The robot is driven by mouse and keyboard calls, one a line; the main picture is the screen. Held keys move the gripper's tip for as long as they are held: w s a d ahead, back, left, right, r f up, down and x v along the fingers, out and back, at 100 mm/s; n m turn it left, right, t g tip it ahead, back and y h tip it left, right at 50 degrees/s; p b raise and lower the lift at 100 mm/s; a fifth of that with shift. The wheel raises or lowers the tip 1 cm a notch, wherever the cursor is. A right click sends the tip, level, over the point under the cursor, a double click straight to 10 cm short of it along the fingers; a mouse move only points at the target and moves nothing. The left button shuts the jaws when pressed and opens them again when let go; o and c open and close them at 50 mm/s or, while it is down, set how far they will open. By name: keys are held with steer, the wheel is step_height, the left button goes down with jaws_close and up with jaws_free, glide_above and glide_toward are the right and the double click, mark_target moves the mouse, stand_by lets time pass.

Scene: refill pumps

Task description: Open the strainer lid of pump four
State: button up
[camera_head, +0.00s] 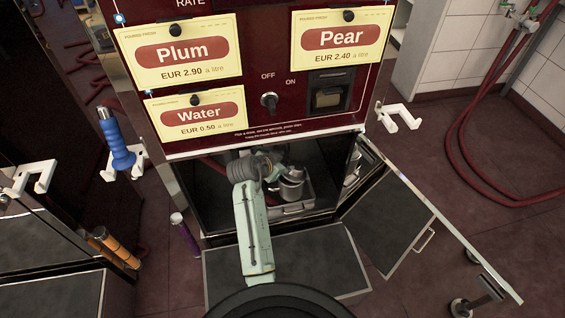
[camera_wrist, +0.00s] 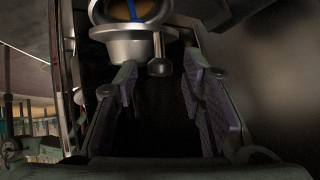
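A silver strainer (camera_head: 291,188) stands inside the open cabinet under the price panel in the head view. My arm reaches into this cabinet, and its end is beside the strainer, with the fingers hard to make out there. In the wrist view the round metal strainer body (camera_wrist: 135,48) is at the top, cut by the frame edge, with an orange and blue part inside its ring. A short metal handle with a rounded end (camera_wrist: 160,67) hangs down from it. My gripper (camera_wrist: 160,82) is open, its two purple-padded fingers on either side of the handle's end. I cannot tell whether they touch it.
The cabinet door (camera_head: 390,222) stands open at the right. Cabinet walls enclose my arm closely. The panel with Plum, Pear and Water signs (camera_head: 240,130) is above. A blue-handled nozzle (camera_head: 117,145) hangs at the left. A red hose (camera_head: 470,165) hangs at the right.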

steer(key=v, duration=1.2)
steer(key=shift+o, duration=0.5)
